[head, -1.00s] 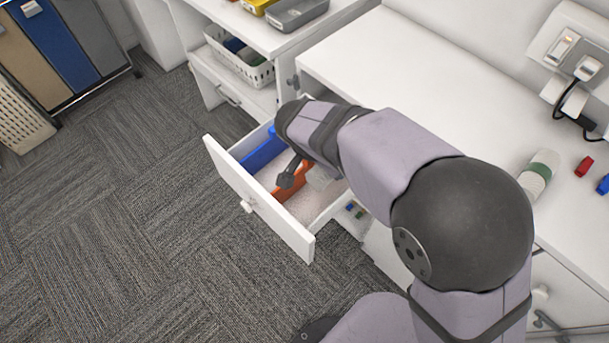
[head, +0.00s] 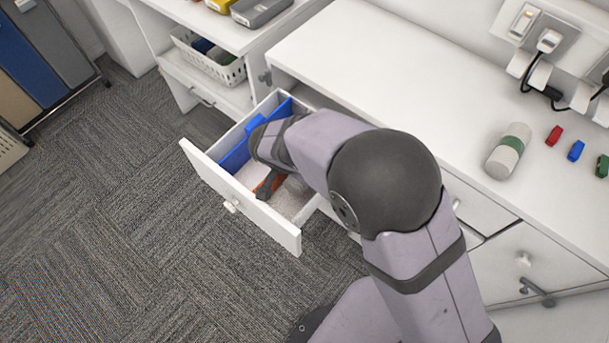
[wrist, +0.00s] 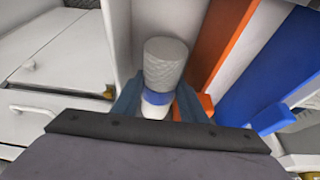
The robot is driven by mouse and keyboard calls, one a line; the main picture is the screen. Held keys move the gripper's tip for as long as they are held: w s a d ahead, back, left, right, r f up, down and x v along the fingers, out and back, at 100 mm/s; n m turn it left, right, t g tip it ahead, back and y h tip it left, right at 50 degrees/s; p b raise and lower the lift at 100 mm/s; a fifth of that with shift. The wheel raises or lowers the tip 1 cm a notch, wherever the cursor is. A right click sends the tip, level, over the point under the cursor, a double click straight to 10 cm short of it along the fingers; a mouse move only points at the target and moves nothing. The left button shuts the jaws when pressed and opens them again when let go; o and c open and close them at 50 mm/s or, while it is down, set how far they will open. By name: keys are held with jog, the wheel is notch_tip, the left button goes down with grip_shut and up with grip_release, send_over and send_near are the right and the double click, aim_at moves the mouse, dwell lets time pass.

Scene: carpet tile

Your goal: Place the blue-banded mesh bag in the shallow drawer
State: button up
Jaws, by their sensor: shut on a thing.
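The blue-banded mesh bag (wrist: 165,65) is a pale grey roll with a blue band, between my gripper's fingers in the wrist view. My gripper (wrist: 157,103) is shut on it around the band. In the head view my gripper and the bag are mostly hidden by my arm. The shallow drawer (head: 235,196) stands pulled open, and my arm's end reaches down into it. In the wrist view the bag is beside an orange divider (wrist: 218,45), with a blue divider (wrist: 265,65) further right. I cannot tell whether the bag touches the drawer floor.
A green-banded roll (head: 508,150) lies on the white counter (head: 400,75) with red (head: 553,135), blue (head: 576,150) and green (head: 602,166) small pieces. A white basket (head: 208,58) stands on a shelf behind. The carpet left of the drawer is clear.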

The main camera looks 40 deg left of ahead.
jog(key=shift+f+p, duration=0.4)
jog(key=shift+f, duration=1.4)
